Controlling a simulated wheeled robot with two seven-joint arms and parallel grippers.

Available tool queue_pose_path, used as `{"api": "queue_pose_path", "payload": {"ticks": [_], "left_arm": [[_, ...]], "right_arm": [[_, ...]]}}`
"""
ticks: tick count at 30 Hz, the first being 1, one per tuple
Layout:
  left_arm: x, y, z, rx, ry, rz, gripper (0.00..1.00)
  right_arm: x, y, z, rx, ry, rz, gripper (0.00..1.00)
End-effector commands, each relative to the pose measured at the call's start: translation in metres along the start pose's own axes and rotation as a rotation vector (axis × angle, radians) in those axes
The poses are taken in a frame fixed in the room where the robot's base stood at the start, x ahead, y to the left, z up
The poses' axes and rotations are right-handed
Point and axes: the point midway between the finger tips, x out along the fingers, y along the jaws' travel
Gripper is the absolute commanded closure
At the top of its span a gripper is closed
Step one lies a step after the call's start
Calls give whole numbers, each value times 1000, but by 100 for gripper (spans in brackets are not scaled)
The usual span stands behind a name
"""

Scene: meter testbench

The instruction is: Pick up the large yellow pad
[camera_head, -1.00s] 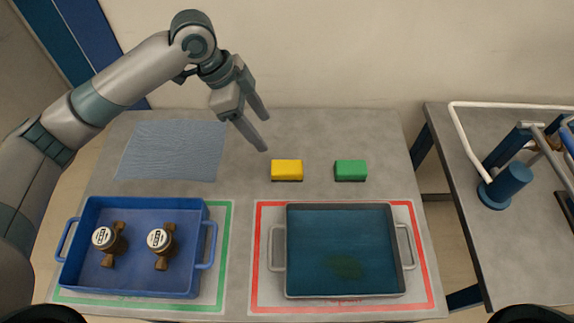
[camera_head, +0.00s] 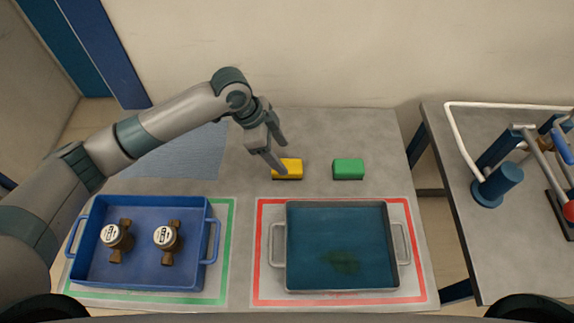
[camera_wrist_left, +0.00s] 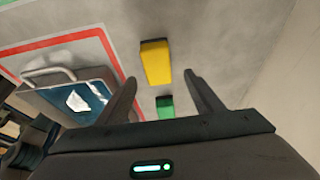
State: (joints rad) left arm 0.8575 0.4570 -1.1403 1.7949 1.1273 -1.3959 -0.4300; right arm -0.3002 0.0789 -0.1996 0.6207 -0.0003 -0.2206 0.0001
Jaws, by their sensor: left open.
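The yellow pad (camera_head: 291,168) is a small block with a dark underside, lying on the grey table behind the red-framed area. It also shows in the left wrist view (camera_wrist_left: 156,63), just beyond the fingertips and roughly in line with the gap between them. My left gripper (camera_head: 284,158) is open and empty, above the pad, its near finger covering part of the pad's left side. It also shows in the left wrist view (camera_wrist_left: 160,81), fingers spread. My right gripper is not in view.
A green pad (camera_head: 348,169) lies right of the yellow one. A blue tray (camera_head: 140,281) with two meters stands front left, a grey-rimmed tray (camera_head: 340,206) front right. A blue-grey mat (camera_head: 180,155) lies behind my arm. A side table (camera_head: 480,260) holds pipework.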

Motion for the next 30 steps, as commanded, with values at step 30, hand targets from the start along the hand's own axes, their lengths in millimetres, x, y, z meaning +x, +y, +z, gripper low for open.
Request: {"api": "queue_pose_path", "payload": {"ticks": [30], "left_arm": [[57, 4, 5, 0, -1, 1, 39]], "right_arm": [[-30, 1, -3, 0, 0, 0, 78]]}}
